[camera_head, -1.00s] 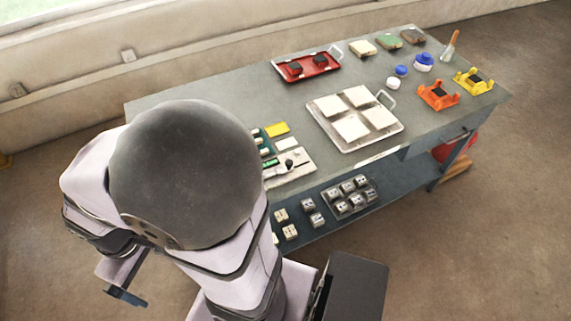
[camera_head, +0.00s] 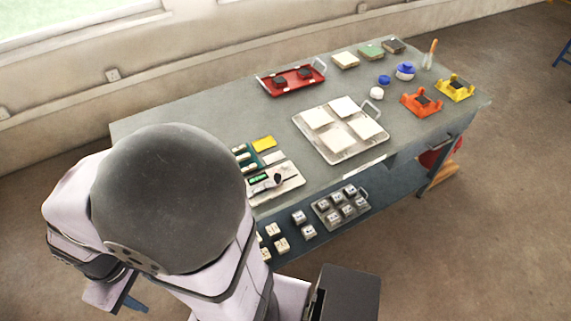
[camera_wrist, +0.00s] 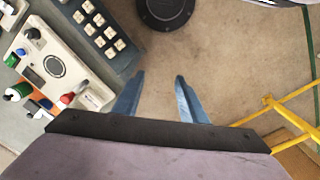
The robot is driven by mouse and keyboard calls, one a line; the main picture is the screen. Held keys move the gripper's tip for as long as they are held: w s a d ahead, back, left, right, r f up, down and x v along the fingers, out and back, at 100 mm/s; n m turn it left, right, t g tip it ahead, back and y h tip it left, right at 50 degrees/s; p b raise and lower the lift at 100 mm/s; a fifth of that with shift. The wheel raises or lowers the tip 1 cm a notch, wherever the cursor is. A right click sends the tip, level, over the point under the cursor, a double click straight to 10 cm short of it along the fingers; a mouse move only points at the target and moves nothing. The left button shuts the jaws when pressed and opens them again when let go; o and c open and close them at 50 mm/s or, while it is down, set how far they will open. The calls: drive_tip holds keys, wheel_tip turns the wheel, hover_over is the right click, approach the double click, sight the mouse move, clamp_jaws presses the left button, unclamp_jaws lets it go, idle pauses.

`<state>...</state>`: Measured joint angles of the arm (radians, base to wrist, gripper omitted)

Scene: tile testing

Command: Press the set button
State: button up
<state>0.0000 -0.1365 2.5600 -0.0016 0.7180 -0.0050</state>
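A cream instrument panel (camera_head: 288,187) with a small green display and a dark knob lies at the table's near left edge, partly hidden behind my arm in the head view. The wrist view shows a cream device (camera_wrist: 80,82) at the left, with a round dial, dark knob, red-tipped part and green-ended cylinder. I cannot tell which part is the set button. My gripper (camera_wrist: 157,92) shows two blue fingers, apart and empty, over bare floor, right of the device. In the head view a blue finger (camera_head: 134,304) shows at lower left, away from the table.
The grey table (camera_head: 190,112) holds a tray of white tiles (camera_head: 349,157), a red tray (camera_head: 268,87), and orange (camera_head: 408,105) and yellow (camera_head: 443,91) stands. Small blocks sit on the lower shelf (camera_head: 370,210). A yellow frame (camera_wrist: 285,115) stands at the wrist view's right.

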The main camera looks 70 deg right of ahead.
clamp_jaws()
idle(1.3)
